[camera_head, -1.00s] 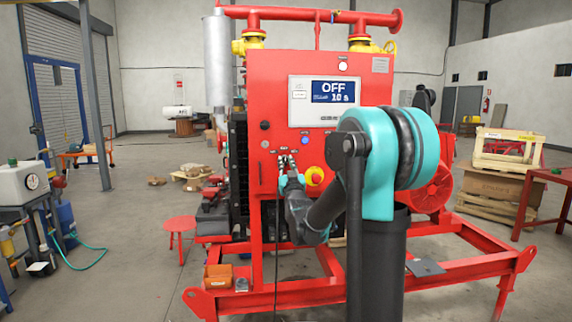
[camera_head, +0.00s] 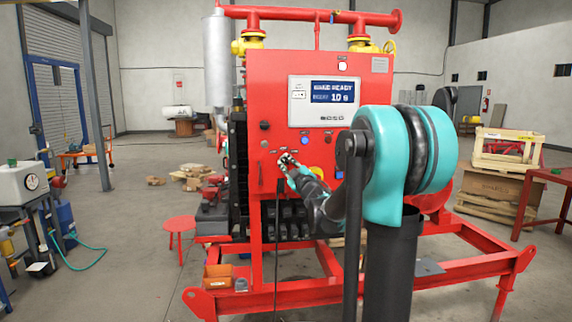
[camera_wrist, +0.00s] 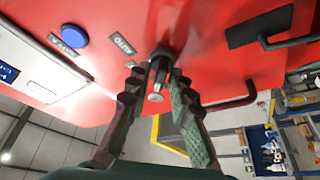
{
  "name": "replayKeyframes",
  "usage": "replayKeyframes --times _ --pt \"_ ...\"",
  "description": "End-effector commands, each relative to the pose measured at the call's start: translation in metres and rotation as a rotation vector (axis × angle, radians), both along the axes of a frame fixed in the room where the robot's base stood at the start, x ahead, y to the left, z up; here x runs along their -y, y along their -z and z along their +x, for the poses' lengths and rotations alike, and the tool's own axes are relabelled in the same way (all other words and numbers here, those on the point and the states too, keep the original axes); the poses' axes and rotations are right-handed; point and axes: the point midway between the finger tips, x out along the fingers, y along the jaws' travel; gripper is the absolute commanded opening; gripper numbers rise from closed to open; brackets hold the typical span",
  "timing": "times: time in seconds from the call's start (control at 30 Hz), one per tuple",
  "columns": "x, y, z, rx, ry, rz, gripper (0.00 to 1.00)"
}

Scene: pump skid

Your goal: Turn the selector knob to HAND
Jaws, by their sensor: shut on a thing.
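The selector knob (camera_wrist: 157,88) is a dark and metallic knob on the red panel face (camera_head: 262,92). My gripper (camera_wrist: 156,73) has its two ridged fingers closed around the knob from either side. A label that seems to read AUTO (camera_wrist: 123,44) sits just beside the knob. In the head view my gripper (camera_head: 287,162) reaches the lower left part of the panel, and its fingers hide most of the knob.
A blue button (camera_wrist: 74,35) with its label is beside the knob in the wrist view. A dark handle (camera_wrist: 290,42) and a red bar handle (camera_wrist: 232,103) are on the other side. Red frame rails (camera_head: 290,296) run low in front of the panel.

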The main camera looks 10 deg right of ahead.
Motion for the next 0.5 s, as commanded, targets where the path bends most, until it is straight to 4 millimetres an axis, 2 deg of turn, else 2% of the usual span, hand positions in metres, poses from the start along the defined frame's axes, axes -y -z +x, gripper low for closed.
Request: replayKeyframes --times 0.5 --pt "-0.0004 -0.0001 -0.0001 0.001 -0.001 -0.088 0.0"
